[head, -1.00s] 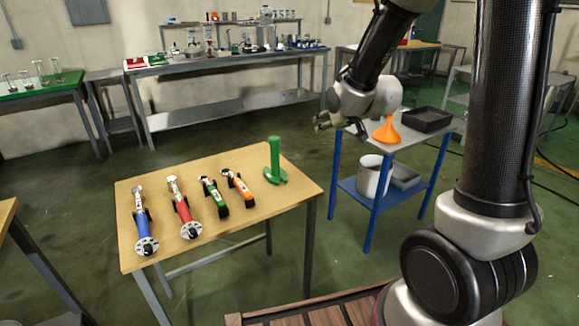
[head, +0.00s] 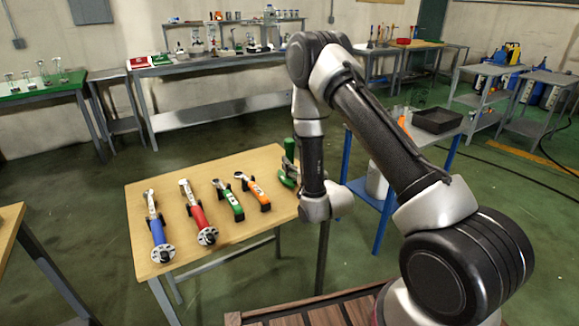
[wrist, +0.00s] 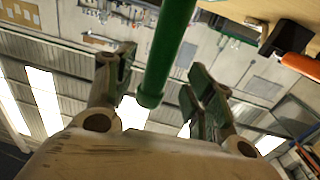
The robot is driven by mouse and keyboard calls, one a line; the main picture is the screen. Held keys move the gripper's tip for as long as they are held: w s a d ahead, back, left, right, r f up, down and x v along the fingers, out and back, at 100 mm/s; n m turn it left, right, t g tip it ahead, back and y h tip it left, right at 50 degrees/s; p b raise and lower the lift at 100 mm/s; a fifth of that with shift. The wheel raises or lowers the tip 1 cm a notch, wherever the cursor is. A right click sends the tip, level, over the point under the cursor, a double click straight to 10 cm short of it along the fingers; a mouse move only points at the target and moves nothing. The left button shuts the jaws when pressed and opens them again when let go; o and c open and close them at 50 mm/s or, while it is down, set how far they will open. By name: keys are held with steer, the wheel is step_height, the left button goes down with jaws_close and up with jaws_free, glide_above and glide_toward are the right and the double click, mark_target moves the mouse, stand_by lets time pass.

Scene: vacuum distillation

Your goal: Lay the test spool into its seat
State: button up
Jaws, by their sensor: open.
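A green upright piece (head: 290,152) stands at the right end of the wooden table; I cannot tell whether this is the test spool. In the wrist view it is a green rod (wrist: 167,48) whose end reaches between my fingers. My gripper (head: 289,168) is at this piece, partly hidden by my arm in the head view. In the wrist view my gripper (wrist: 158,85) is open, one finger on each side of the rod, with gaps visible. The piece's foot is mostly hidden. I cannot make out which thing is the seat.
On the wooden table (head: 240,228) lie blue (head: 158,232), red (head: 198,217), green (head: 231,206) and orange (head: 257,190) handled tools. A blue-legged cart with a black tray (head: 438,120) stands to the right. The table's front middle is clear.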

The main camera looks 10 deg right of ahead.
mark_target(292, 158)
steer(key=x, duration=0.4)
steer(key=shift+w+f, duration=0.1)
steer(key=shift+w, duration=0.3)
steer(key=shift+c, duration=0.2)
jaws_close()
